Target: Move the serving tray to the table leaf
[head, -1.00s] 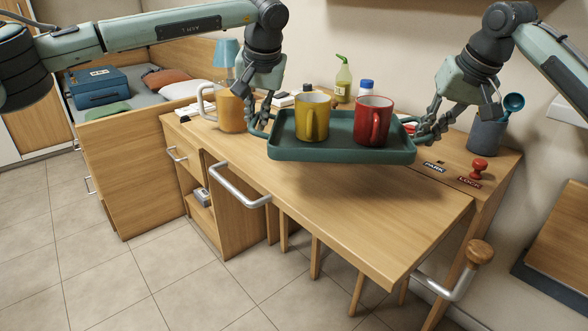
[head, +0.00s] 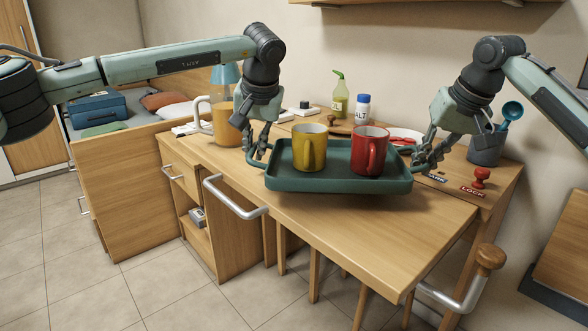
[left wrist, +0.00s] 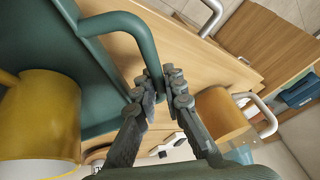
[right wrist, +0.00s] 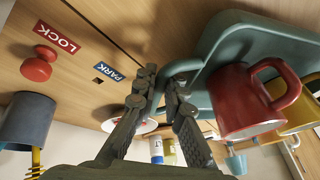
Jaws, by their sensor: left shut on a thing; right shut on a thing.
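The teal serving tray (head: 335,184) is level over the wooden table leaf (head: 390,230), very low; I cannot tell whether it touches. It carries a yellow mug (head: 308,152) and a red mug (head: 364,155), both upright. My left gripper (head: 256,158) is shut on the tray's left handle, which the left wrist view shows between the fingers (left wrist: 163,88). My right gripper (head: 420,160) is shut on the right handle; the right wrist view shows the fingers (right wrist: 160,90) at that handle and the tray's edge (right wrist: 225,50).
An orange mug-like jug (head: 226,125) stands left of the tray. A green bottle (head: 340,95), salt jar (head: 362,108) and white plate (head: 403,135) are behind. A red knob (head: 481,178) and grey cup (head: 485,148) stand right. The leaf's front is clear.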

